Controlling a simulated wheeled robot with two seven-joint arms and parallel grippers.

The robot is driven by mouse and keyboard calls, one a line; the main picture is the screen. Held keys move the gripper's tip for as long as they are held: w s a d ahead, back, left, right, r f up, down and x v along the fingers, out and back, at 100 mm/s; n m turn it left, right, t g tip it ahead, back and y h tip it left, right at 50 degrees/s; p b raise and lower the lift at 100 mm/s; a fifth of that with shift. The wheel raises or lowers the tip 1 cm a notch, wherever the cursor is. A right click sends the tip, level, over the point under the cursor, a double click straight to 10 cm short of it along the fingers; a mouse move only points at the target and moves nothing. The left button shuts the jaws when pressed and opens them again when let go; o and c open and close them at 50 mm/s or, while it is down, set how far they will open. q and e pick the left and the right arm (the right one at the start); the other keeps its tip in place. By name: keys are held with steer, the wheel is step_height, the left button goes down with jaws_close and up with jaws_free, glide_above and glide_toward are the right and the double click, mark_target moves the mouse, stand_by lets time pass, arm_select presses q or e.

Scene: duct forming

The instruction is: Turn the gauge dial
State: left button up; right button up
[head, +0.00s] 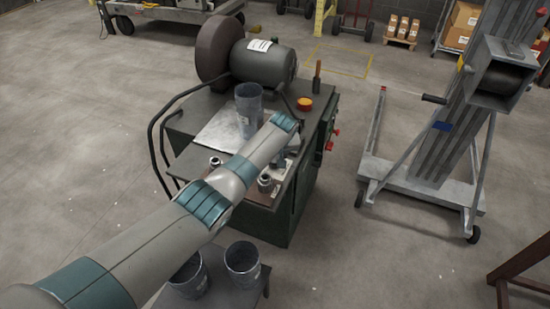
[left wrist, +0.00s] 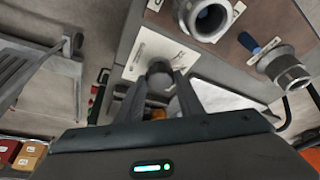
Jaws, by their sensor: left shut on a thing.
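The gauge dial's dark round knob (left wrist: 160,70) stands on a pale plate (left wrist: 145,50) with small print, in the left wrist view. My left gripper (left wrist: 160,90) has one finger on each side of the knob and is shut on it. In the head view my left arm reaches across the green bench (head: 275,225), and its forearm hides the knob and most of the gripper (head: 291,157). The dial's pointer and marks are too small to read. My right gripper is in neither view.
Two metal fittings (left wrist: 208,18) (left wrist: 284,70) and a blue-handled part (left wrist: 249,42) are near the plate. A wheeled lift (head: 425,185) stands right, with clear floor between.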

arm_select(q)
steer(key=o, duration=1)
steer(key=shift+o, duration=0.2)
steer(key=shift+r, duration=0.1)
steer(key=shift+v, duration=0.75)
steer(key=b+v, duration=0.1)
steer(key=v, duration=1.4)
steer(key=shift+s+r+b, duration=0.3)
steer(key=shift+r, duration=0.05)
